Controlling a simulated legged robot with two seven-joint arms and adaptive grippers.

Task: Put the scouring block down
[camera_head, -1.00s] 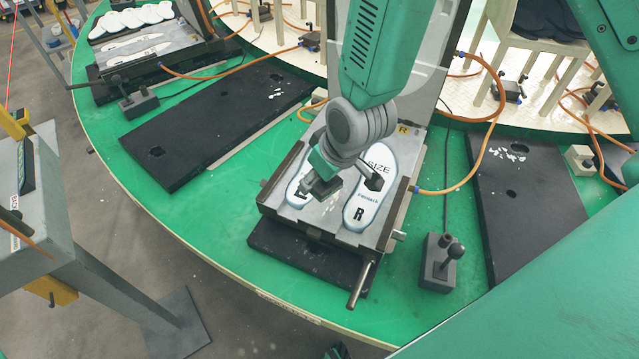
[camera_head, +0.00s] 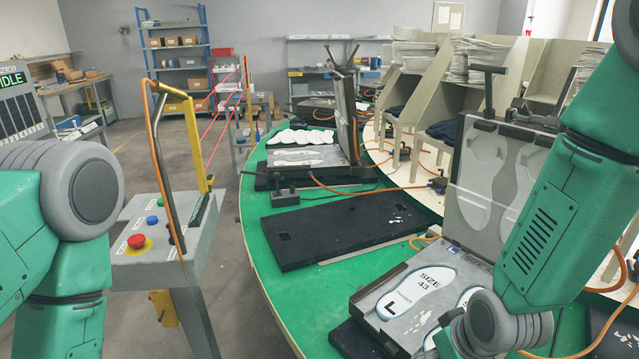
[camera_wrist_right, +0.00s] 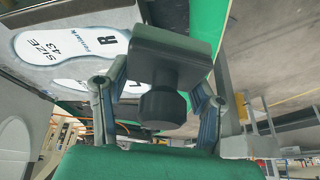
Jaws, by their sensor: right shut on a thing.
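In the right wrist view, the scouring block (camera_wrist_right: 172,58) is a dark grey block with a round black knob (camera_wrist_right: 162,104). My right gripper (camera_wrist_right: 157,88) is shut on it, with a finger on each side of the knob. Whether the block's underside touches anything cannot be told. In the head view my right arm reaches down at the lower right; its fingers and the block are hidden or out of frame. My left arm shows at the left edge, its gripper out of view.
The open mould (camera_head: 375,305) holds a white L insole (camera_head: 415,296); the R insole (camera_wrist_right: 72,52) shows in the wrist view. A black plate (camera_head: 335,225) lies on the green carousel (camera_head: 262,255). A control stand (camera_head: 185,250) with buttons is at left.

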